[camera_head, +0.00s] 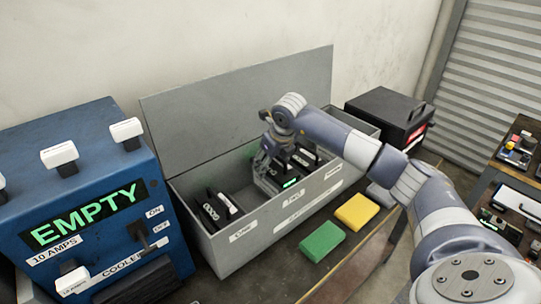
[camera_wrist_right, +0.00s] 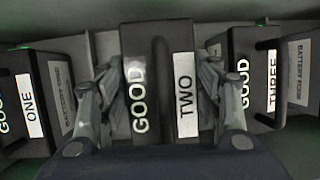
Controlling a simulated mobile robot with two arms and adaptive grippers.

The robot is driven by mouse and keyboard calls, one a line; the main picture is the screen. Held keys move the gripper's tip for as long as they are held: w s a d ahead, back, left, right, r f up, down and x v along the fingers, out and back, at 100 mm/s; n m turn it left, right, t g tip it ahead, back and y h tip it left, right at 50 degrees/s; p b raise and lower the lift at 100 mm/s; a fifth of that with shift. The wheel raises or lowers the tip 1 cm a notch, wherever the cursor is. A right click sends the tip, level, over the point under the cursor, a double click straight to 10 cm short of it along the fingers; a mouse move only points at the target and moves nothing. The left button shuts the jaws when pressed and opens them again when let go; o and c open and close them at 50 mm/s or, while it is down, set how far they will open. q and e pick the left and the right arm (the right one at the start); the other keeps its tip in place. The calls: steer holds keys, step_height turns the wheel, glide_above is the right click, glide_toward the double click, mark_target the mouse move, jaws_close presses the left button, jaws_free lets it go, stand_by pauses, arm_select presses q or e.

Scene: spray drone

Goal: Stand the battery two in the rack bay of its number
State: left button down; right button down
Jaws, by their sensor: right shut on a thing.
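My right gripper (camera_head: 272,176) reaches down into the grey open-lidded rack (camera_head: 262,246), near the label TWO on its front wall. In the right wrist view it is shut on the black battery two (camera_wrist_right: 160,85), marked GOOD and TWO, with a finger on each side. The battery is between battery one (camera_wrist_right: 30,105) on the left and battery three (camera_wrist_right: 258,75) on the right. Whether its base touches the rack floor is hidden. My left gripper is not in view.
A blue box (camera_head: 85,190) showing EMPTY stands left of the rack. A green sponge-like block (camera_head: 322,241) and a yellow one (camera_head: 357,212) lie in front. A black case (camera_head: 385,115) stands behind my right arm.

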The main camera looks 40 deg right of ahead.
steer(key=shift+w+f+p, duration=0.1)
steer(key=shift+f+p, duration=0.35)
steer(key=shift+f, duration=1.3)
steer(key=shift+c, duration=2.4)
jaws_free()
steer(key=shift+s+a+f, duration=0.1)
steer(key=shift+s+f, duration=0.1)
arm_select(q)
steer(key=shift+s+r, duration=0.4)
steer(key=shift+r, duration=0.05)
arm_select(e)
steer(key=shift+r, duration=0.1)
steer(key=b+v, duration=0.2)
steer(key=v, duration=1)
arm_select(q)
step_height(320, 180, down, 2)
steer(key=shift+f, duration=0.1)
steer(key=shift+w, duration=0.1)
